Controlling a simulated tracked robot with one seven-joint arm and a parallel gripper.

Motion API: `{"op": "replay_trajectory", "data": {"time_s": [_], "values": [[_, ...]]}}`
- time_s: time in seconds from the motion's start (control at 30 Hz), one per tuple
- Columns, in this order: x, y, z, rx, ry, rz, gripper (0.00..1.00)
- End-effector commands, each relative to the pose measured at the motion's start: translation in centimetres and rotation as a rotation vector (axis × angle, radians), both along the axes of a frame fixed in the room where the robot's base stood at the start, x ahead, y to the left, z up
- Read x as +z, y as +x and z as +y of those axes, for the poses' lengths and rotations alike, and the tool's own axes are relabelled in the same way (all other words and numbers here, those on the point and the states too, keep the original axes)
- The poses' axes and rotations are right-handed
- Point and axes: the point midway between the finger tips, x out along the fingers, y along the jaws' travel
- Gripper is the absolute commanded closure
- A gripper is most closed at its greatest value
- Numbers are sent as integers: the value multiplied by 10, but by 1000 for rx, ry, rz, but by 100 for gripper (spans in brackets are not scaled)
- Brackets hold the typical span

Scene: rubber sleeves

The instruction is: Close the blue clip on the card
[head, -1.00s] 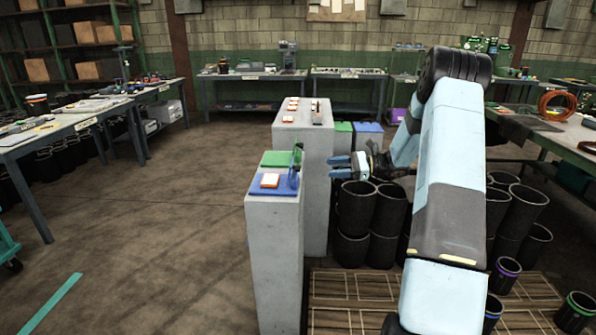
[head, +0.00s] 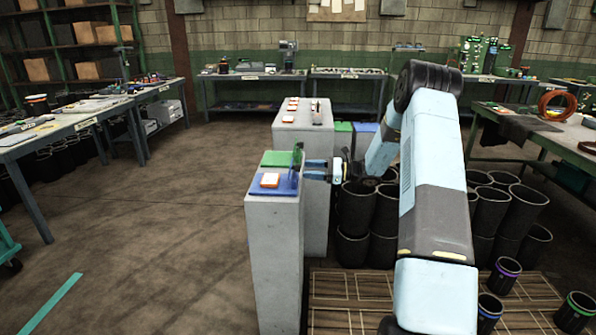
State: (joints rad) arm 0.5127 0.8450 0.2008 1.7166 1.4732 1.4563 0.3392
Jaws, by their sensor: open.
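The card (head: 268,180) is a small white and orange piece lying on a blue mat (head: 257,188) on top of the near grey pillar. The blue clip (head: 293,178) appears as a thin upright blue piece at the right edge of that top, below a green upright piece (head: 297,157). Its exact shape is too small to tell. My gripper (head: 312,170) points left with its light blue fingers apart. The fingertips are right beside the upright clip pieces; I cannot tell whether they touch.
A green mat (head: 275,158) lies behind the blue one. A second grey pillar (head: 303,112) with several small white and orange pieces stands behind. Black cylinders (head: 356,205) crowd below my arm. The floor (head: 150,250) to the left is clear.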

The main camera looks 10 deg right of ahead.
Motion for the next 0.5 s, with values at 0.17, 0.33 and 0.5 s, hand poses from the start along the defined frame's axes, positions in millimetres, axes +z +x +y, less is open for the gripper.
{"op": "replay_trajectory", "data": {"time_s": [0.17, 0.33, 0.5], "values": [[0, 8, 21, 1, 0, 0, 46], [0, 11, 30, 1, 0, 0, 46], [0, 12, 32, 0, 0, 0, 46]]}}
